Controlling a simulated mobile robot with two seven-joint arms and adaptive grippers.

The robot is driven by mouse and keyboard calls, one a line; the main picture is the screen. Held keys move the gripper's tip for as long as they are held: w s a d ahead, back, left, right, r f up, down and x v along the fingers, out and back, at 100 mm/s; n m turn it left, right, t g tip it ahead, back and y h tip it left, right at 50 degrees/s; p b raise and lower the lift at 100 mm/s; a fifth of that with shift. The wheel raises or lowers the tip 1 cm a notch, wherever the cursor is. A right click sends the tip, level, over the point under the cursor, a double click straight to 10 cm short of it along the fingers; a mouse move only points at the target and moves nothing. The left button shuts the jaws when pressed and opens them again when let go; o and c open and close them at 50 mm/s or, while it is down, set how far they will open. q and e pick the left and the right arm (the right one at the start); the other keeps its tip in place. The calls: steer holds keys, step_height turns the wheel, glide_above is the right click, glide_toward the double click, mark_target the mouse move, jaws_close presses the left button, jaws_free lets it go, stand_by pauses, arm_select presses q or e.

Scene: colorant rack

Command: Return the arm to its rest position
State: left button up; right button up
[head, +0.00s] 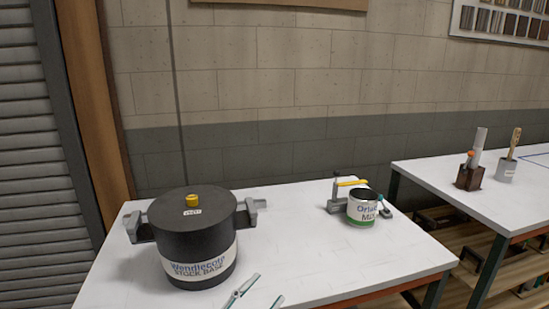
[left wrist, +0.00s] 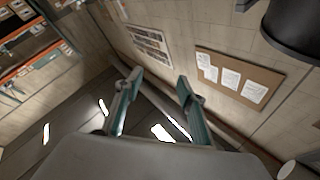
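My left gripper (head: 266,289) is at the bottom edge of the head view, in front of the near side of the white table. Its two fingertips are apart. In the left wrist view the left gripper (left wrist: 159,82) has its fingers spread with nothing between them. Most of the left arm is out of the head view. My right gripper is in neither view.
A large black stock base pot (head: 195,236) with grey side handles and a yellow knob stands left on the white table (head: 290,225). A small labelled can (head: 362,210) stands right. Another table (head: 440,180) holds a brush pot (head: 505,172) and a brown holder (head: 468,178).

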arm_select(q)
steer(key=s+a+f+n+y, duration=0.2)
steer(key=a+f+n+y, duration=0.15)
steer(key=f, duration=0.45)
steer(key=s+a+f+n+y, duration=0.25)
steer(key=a+f+y, duration=0.25)
steer(key=f, duration=0.3)
steer(key=s+a+f+n+g+y, duration=0.1)
steer(key=s+a+f+n+g, duration=0.1)
steer(key=s+a+f, duration=0.2)
steer(key=s+a+f+n+g+y, duration=0.2)
steer(key=s+a+f, duration=0.3)
steer(key=s+f, duration=0.3)
step_height(320, 180, down, 4)
steer(key=shift+r+g, duration=0.1)
steer(key=shift+g, duration=0.6)
steer(key=shift+s, duration=0.1)
